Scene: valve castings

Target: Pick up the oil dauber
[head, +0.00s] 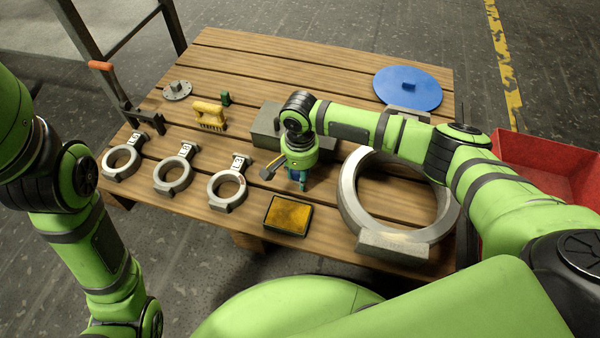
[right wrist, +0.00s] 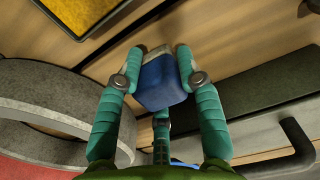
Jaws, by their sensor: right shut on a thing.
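The oil dauber looks to be the blue block with a pale grey end (right wrist: 164,84) in the right wrist view. My right gripper (right wrist: 158,66) has its teal fingers closed on its sides. In the head view the right gripper (head: 300,180) points down over the slatted table, just behind the tray with the amber pad (head: 288,215). The dauber is mostly hidden there by the fingers and wrist, and I cannot tell whether it touches the table. My left arm shows at the left, but its gripper is out of the picture.
On the wooden table (head: 330,75), the large ring casting (head: 353,205) lies right of the gripper. Three small ring castings, one nearest (head: 226,190), lie left. A grey block (head: 265,125) is behind.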

